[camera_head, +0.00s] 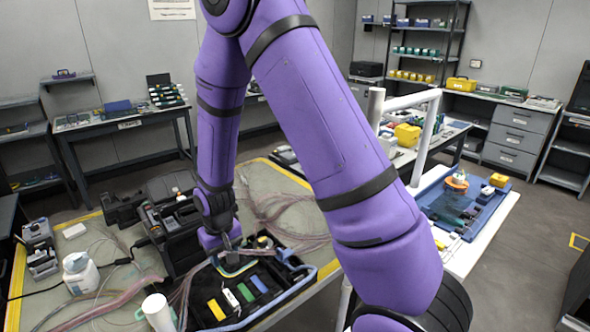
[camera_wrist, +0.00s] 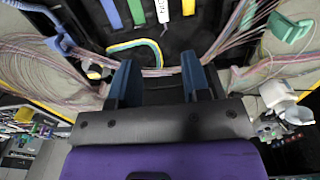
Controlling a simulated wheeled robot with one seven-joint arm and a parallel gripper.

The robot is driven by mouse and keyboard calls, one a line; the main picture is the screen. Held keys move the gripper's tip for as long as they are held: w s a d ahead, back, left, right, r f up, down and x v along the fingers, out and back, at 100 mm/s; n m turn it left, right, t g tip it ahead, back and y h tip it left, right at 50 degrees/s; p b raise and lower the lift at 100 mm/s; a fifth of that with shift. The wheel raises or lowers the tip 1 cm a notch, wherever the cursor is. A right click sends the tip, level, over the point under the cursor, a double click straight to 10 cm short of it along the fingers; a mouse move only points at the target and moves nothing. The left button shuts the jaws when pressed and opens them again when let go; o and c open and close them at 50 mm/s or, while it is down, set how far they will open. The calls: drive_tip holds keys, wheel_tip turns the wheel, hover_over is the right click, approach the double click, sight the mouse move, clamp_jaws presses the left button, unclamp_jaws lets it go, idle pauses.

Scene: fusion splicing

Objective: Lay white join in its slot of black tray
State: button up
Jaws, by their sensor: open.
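The white join (camera_head: 230,298) lies in the black tray (camera_head: 262,312), in the row of coloured strips between the yellow one and the green one. In the wrist view the white join (camera_wrist: 161,10) shows at the top edge, partly cut off, with a thin dark tip towards me. I cannot tell whether it is fully seated in its slot. My gripper (camera_head: 230,262) is over the back part of the tray. In the wrist view my gripper (camera_wrist: 160,78) is open, with nothing between its fingers, apart from the join.
Yellow (camera_head: 216,310), green (camera_head: 245,292) and blue (camera_head: 259,284) strips lie beside the join. A looped yellow and teal fibre (camera_wrist: 150,42) lies near my fingertips. Pink fibre bundles (camera_head: 110,304) cross the bench. A white bottle (camera_head: 80,275) and dark splicing machine (camera_head: 168,225) stand left.

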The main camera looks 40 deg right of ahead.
drive_tip(key=s+d+r+t, duration=0.15)
drive_tip(key=s+r, duration=0.25)
drive_tip(key=r, duration=0.7)
drive_tip(key=s+d+r+t, duration=0.1)
drive_tip(key=s+d+r, duration=0.15)
drive_tip(key=r, duration=0.95)
drive_tip(key=s+d+r+t, duration=0.1)
drive_tip(key=s+r, duration=0.4)
drive_tip(key=s, duration=0.4)
drive_tip(key=s+d+r+t, duration=0.1)
drive_tip(key=s+r, duration=0.5)
drive_tip(key=s, duration=0.2)
drive_tip(key=shift+s+d+r, duration=0.25)
drive_tip(key=shift+s, duration=0.15)
drive_tip(key=shift+t, duration=0.25)
